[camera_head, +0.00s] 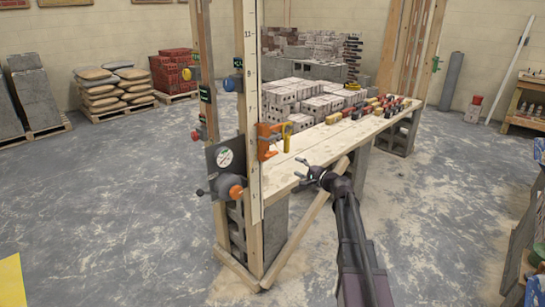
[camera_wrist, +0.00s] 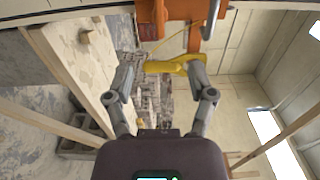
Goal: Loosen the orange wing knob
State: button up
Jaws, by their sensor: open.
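An orange clamp (camera_head: 268,140) sits on the striped wooden post, with a yellow wing-shaped handle (camera_head: 287,136) on its right side. In the wrist view the orange clamp body (camera_wrist: 178,18) is at the top, and the yellow handle (camera_wrist: 174,65) lies crosswise ahead, between the fingertips in the picture. My gripper (camera_head: 301,170) is open and empty, below and right of the handle in the head view. Its two fingers also show in the wrist view (camera_wrist: 161,70); I cannot tell whether they touch the handle.
The gauge plate (camera_head: 224,157) and a red knob (camera_head: 197,134) are on the posts to the left. A wooden bench (camera_head: 325,142) with grey blocks (camera_head: 300,98) and several tools extends behind my gripper. A diagonal brace (camera_head: 305,225) runs below.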

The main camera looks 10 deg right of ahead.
aim_at(273, 155)
jog(key=x, duration=1.3)
jog(key=shift+w+a, duration=0.15)
jog(key=shift+w, duration=0.1)
grip_shut()
